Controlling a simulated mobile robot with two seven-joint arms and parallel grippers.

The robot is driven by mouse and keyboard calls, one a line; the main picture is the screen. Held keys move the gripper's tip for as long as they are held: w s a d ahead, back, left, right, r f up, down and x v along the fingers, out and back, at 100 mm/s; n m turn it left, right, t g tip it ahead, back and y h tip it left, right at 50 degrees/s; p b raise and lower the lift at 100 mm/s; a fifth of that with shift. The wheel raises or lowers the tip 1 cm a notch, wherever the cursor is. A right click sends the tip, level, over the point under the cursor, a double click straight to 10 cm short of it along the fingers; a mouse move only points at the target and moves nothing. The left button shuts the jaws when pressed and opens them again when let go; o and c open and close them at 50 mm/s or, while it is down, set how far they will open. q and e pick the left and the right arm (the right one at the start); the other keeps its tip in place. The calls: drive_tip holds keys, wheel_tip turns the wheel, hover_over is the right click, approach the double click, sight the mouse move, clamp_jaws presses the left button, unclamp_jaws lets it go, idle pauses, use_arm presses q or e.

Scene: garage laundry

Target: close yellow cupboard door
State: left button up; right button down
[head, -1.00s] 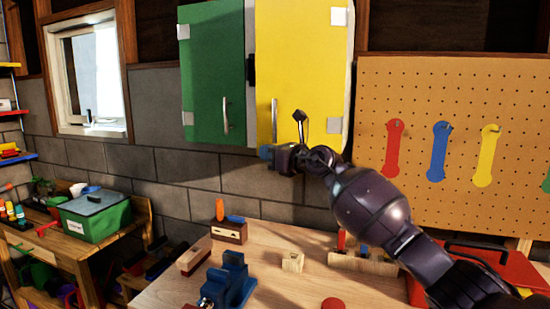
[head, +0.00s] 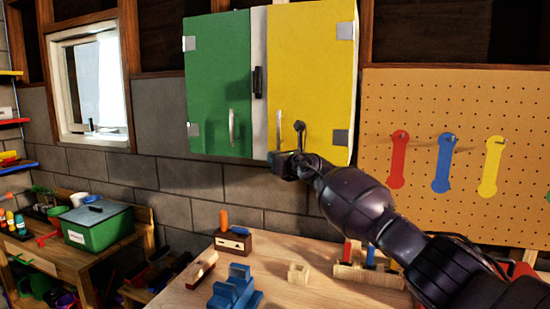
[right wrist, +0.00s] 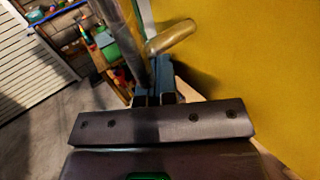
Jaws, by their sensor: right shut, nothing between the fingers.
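The yellow cupboard door (head: 310,70) is the right door of a wall cupboard. It looks nearly flush with the cupboard front; a small remaining gap cannot be ruled out. Its vertical metal handle (head: 279,130) is near its lower left edge. My right gripper (head: 284,163) is at the door's lower left corner, just below the handle. In the right wrist view its fingers (right wrist: 157,85) are shut and empty, close beside the handle (right wrist: 170,38), with the yellow surface (right wrist: 250,70) to the right. Contact cannot be told. My left gripper is out of view.
The green door (head: 218,85) is left of a pale centre strip with a black latch (head: 258,82). A pegboard (head: 450,220) hangs at right. A wooden workbench (head: 270,285) with blocks lies below. Open air lies left of my gripper.

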drive_tip(key=shift+w+d+m+t+h, duration=0.15)
drive_tip(key=shift+w+m+t+h, duration=0.25)
drive_tip(key=shift+w+h, duration=0.1)
drive_tip(key=shift+r, duration=0.1)
drive_tip(key=shift+p, duration=0.3)
